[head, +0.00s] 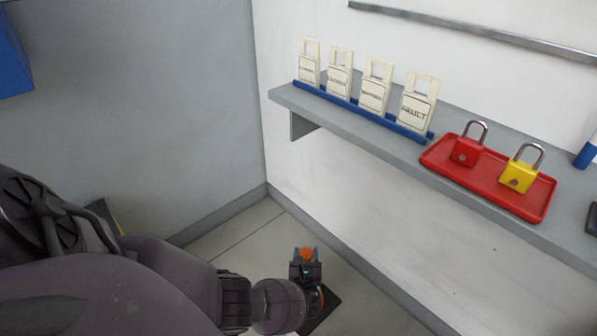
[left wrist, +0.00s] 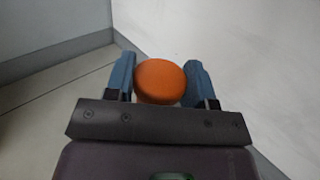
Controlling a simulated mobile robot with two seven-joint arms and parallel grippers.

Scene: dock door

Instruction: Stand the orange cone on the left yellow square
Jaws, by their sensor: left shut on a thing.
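The orange cone (head: 306,254) shows only as a small orange patch between the fingers of my left gripper (head: 305,257), low over the floor in the head view. In the left wrist view the cone's rounded orange top (left wrist: 160,81) sits between the two blue fingers of my left gripper (left wrist: 161,84), which is shut on it. The rest of the cone is hidden by the gripper. A dark flat patch (head: 328,304) shows beside and below the gripper; I cannot tell whether it is the cone's base. No yellow square is in view. My right gripper is not in view.
A grey wall shelf (head: 378,141) holds several white tags in a blue rack (head: 345,104) and a red tray (head: 530,206) with a red padlock (head: 466,150) and a yellow padlock (head: 519,175). Bare pale floor (head: 240,235) lies by the wall corner.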

